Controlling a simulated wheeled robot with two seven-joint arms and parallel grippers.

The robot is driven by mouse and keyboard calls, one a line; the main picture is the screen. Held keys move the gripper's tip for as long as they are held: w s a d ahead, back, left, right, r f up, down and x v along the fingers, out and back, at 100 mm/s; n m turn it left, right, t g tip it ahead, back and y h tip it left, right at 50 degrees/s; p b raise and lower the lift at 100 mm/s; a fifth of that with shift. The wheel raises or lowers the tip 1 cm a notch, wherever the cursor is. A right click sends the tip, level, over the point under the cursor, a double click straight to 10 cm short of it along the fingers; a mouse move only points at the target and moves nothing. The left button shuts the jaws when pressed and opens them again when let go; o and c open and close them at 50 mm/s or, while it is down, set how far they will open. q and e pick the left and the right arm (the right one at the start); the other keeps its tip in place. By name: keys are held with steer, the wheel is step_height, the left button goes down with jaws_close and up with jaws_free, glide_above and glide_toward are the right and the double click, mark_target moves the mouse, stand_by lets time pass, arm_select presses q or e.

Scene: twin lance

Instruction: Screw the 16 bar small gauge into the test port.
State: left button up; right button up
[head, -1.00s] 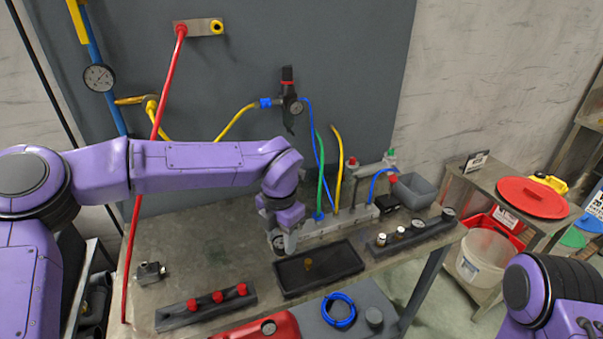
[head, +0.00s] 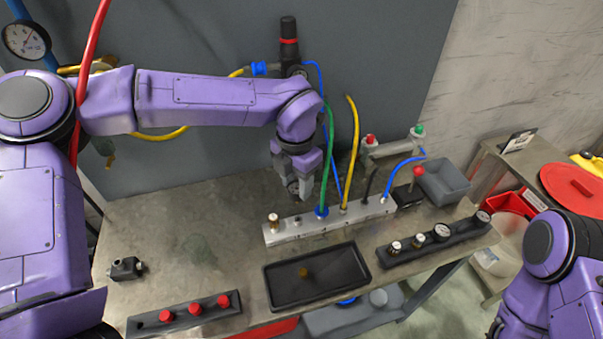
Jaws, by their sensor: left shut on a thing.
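My left gripper (head: 293,188) points down just behind the manifold block in the picture. It is shut on a small round gauge (head: 293,187), whose dial shows between the fingers; its marking is too small to read. The grey manifold block (head: 310,227) lies on the bench, with a brass fitting (head: 272,220) upright at its left end and hoses further right. The gauge looks apart from the block; its height is hard to tell. Which opening is the test port is not clear. My right arm shows at the lower right, but its gripper is out of view.
A black rack (head: 462,228) at right holds gauges and brass-topped parts. A rack with red caps (head: 195,309) is at front left. Green and yellow hoses (head: 354,140) rise near the gripper.

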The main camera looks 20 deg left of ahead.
mark_target(298, 198)
arm_select(q)
steer(key=shift+s+r, duration=0.2)
steer(key=shift+s, duration=0.85)
steer(key=w+f, duration=0.1)
steer(key=w+f+b, duration=0.1)
steer(key=f, duration=0.1)
steer(key=w+f+b, duration=0.1)
steer(key=f, duration=0.1)
steer(key=shift+w+d+f, duration=0.1)
steer(key=shift+w+f, duration=0.15)
steer(key=shift+s+f+b, duration=0.25)
steer(key=shift+f+b, duration=0.05)
steer(key=shift+b, duration=0.1)
steer(key=shift+s, duration=0.55)
steer(key=shift+w+f, duration=0.25)
steer(key=shift+w, duration=0.15)
steer(key=shift+s+r, duration=0.15)
steer(key=shift+s, duration=0.05)
arm_select(e)
steer(key=shift+s+f, duration=0.35)
steer(key=shift+f, duration=0.3)
steer(key=shift+s+f, duration=0.35)
steer(key=shift+f, duration=0.25)
steer(key=shift+r, duration=0.1)
arm_select(q)
steer(key=shift+w, duration=0.1)
arm_select(e)
steer(key=shift+w, duration=0.1)
